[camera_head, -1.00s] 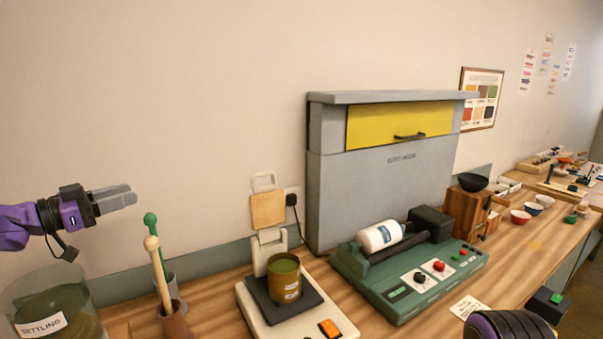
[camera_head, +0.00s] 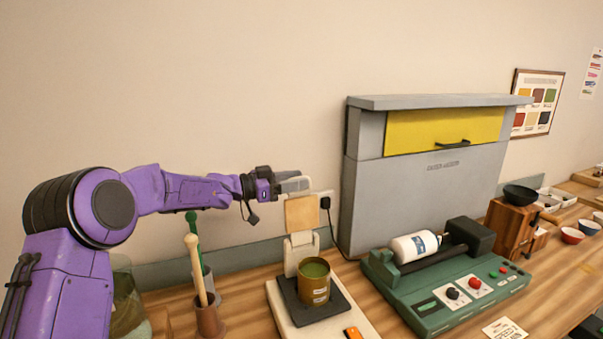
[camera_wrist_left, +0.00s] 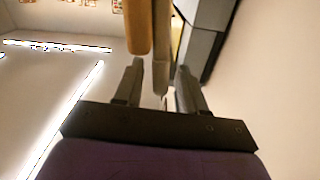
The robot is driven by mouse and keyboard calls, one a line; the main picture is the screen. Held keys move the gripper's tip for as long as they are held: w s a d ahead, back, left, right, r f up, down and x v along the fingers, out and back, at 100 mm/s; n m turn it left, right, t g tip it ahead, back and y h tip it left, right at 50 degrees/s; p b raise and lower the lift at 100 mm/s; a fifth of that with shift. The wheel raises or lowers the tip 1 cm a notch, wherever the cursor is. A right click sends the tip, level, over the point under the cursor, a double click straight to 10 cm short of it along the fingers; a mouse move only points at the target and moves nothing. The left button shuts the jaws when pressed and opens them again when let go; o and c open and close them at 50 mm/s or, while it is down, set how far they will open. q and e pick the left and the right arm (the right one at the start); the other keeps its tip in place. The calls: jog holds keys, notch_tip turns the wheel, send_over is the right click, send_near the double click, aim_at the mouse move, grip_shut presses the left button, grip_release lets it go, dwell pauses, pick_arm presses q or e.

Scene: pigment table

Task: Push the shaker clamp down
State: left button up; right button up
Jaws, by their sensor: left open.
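The shaker has a white base (camera_head: 293,319) with a black platform, where an upright brown jar (camera_head: 314,288) of green pigment stands. Its clamp is raised: a wooden pad (camera_head: 301,214) stands upright on a pale hinged arm (camera_head: 299,251) behind the jar. My left gripper (camera_head: 297,184) is at the clamp's top end, just above the pad, and hides most of the pale handle there. In the left wrist view my left gripper (camera_wrist_left: 158,84) is open, with the pale handle (camera_wrist_left: 162,55) between or just beyond the fingertips and the wooden pad (camera_wrist_left: 138,28) beside it. Contact is unclear.
A grey cabinet (camera_head: 410,205) with a yellow front stands right of the shaker. A green machine (camera_head: 440,302) with a white bottle is on the table in front of it. Pestles (camera_head: 196,268) in holders stand left of the shaker. A wall plug (camera_head: 325,203) is behind the clamp.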

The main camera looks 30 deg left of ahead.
pick_arm(q)
jog(key=shift+w+d, duration=0.45)
jog(key=shift+w, duration=0.15)
jog(key=shift+c, duration=0.3)
grip_shut()
jog(key=shift+s+d, duration=0.15)
jog(key=shift+d, duration=0.05)
